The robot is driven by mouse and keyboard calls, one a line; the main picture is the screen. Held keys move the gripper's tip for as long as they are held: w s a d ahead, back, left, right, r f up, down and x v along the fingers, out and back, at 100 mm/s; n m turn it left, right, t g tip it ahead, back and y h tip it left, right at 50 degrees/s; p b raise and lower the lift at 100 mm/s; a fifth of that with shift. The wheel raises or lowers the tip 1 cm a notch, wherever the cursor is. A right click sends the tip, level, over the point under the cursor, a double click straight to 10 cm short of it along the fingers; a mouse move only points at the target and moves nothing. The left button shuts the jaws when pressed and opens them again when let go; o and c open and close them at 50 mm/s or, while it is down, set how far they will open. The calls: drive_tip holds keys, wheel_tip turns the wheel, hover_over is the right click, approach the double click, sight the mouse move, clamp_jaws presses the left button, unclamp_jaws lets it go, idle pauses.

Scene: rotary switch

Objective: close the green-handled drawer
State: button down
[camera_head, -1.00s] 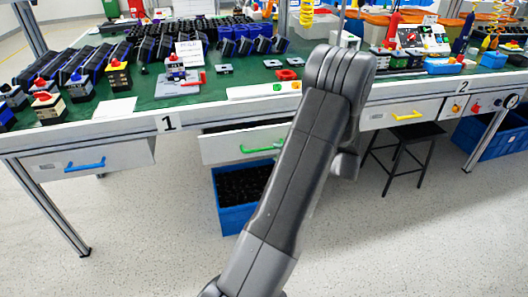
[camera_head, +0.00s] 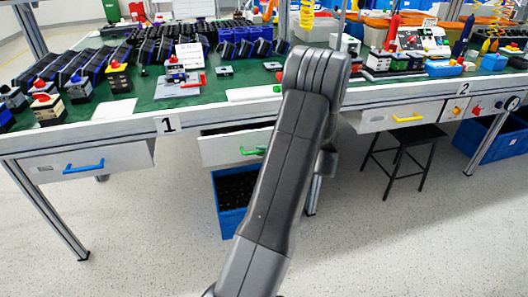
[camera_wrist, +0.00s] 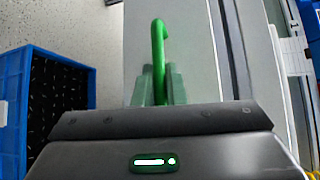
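The green-handled drawer (camera_head: 222,151) is pulled partly out from under the bench in the head view, its inside showing dark. Its green handle (camera_head: 254,151) shows just left of my arm. In the wrist view the green handle (camera_wrist: 158,50) runs upright in the picture, over the pale drawer front (camera_wrist: 200,60). My gripper (camera_wrist: 158,82) has its two greenish fingers on either side of the handle's lower part. The gaps are too small to tell whether they touch it. In the head view my arm hides my gripper and the drawer's right part.
A blue crate (camera_head: 232,215) with dark contents stands on the floor below the drawer; it also shows at left in the wrist view (camera_wrist: 15,100). A blue-handled drawer (camera_head: 85,160) and a yellow-handled drawer (camera_head: 390,117) flank it. A black stool (camera_head: 405,140) stands at right.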

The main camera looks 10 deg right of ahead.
sight(265, 143)
drive_tip(key=shift+w, duration=0.1)
drive_tip(key=w, duration=0.3)
drive_tip(key=shift+w+f+b, duration=0.1)
drive_tip(key=shift+w+b, duration=0.25)
drive_tip(key=shift+w, duration=0.3)
drive_tip(key=shift+r, duration=0.2)
drive_tip(key=c, duration=1.5)
unclamp_jaws()
drive_tip(key=shift+w, duration=0.15)
drive_tip(key=p+v, duration=0.2)
drive_tip(key=v, duration=1.2)
drive_tip(key=shift+f, duration=0.15)
drive_tip(key=shift+a, duration=0.15)
